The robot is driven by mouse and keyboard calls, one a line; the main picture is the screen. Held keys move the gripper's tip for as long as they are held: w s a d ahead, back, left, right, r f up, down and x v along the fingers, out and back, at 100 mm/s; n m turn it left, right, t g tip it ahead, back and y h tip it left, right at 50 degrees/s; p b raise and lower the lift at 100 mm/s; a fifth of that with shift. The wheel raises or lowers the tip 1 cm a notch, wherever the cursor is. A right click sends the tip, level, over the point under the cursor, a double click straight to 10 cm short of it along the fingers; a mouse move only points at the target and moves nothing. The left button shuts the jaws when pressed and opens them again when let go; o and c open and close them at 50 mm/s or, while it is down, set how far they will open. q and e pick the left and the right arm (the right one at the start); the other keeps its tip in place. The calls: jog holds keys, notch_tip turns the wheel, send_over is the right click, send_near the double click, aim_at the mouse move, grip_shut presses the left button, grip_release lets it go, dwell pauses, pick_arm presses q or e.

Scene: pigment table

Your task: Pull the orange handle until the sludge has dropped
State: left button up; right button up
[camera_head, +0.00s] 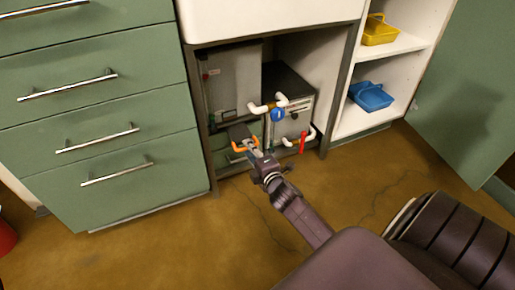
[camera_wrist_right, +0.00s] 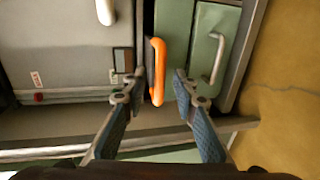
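The orange handle (camera_head: 244,146) is a bent bar low at the front of the under-sink compartment. It also shows in the right wrist view (camera_wrist_right: 157,72). My right gripper (camera_head: 257,157) is at the handle; in the wrist view its two fingers (camera_wrist_right: 160,84) stand apart with the handle between them. The handle lies close to the left finger; I cannot tell whether they touch. A clear gap separates it from the right finger. No sludge can be made out. My left gripper is not in view.
White pipe-like handles (camera_head: 283,99), a blue valve (camera_head: 278,115) and a red handle (camera_head: 302,143) are to the right. Green drawers (camera_head: 100,139) stand left, shelves with yellow (camera_head: 379,30) and blue (camera_head: 371,96) trays right.

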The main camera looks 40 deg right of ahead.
jog(key=v, duration=0.9)
jog(key=shift+s, duration=0.3)
jog(key=shift+a+r, duration=0.1)
